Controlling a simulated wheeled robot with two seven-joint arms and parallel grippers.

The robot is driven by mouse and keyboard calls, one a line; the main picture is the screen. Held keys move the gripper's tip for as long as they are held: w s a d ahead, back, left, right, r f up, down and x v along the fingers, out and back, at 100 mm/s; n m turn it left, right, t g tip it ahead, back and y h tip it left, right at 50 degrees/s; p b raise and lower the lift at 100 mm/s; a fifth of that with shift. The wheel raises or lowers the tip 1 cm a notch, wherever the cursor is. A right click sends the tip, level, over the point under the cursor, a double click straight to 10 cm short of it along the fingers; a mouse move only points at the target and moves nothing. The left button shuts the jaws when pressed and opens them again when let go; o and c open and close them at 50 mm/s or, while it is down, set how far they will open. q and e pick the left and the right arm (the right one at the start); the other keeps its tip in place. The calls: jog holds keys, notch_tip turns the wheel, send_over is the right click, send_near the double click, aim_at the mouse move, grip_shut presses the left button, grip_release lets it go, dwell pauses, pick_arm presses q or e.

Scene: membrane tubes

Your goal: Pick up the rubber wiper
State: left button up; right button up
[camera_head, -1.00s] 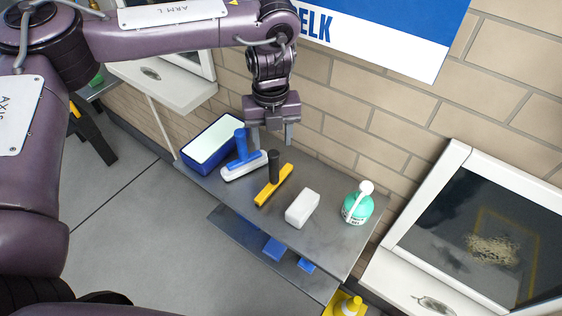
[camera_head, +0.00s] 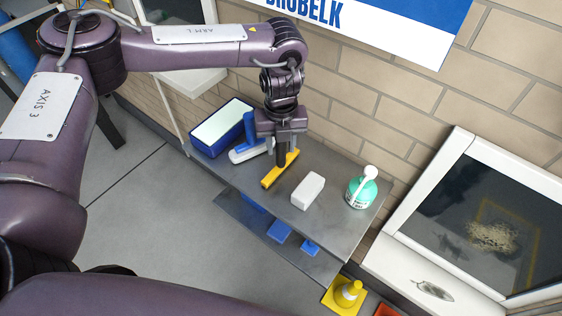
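A yellow wiper-like tool (camera_head: 274,177) with a dark upright handle (camera_head: 281,157) lies on the grey metal shelf (camera_head: 255,207); I take it to be the rubber wiper. My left gripper (camera_head: 282,150) points down right over it. Its two fingers stand apart on either side of the handle, and the handle's top is hidden under the gripper. A blue-handled tool with a white base (camera_head: 246,152) lies just left of the wiper, close to the left finger. My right gripper is not in view.
A blue box with a pale top (camera_head: 220,128) is at the shelf's left end. A white block (camera_head: 308,191) and a green bottle with a white pump (camera_head: 361,190) stand to the right. A brick wall (camera_head: 385,95) is close behind. Blue items (camera_head: 279,231) lie on the lower shelf.

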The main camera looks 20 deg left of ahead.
pick_arm(q)
grip_shut()
jog(key=shift+r, duration=0.15)
notch_tip(320, 180, up, 10)
jog(key=shift+f, duration=0.1)
dwell(0.4)
jog(key=shift+c, duration=1.9)
grip_release()
jog(key=shift+c, duration=0.9)
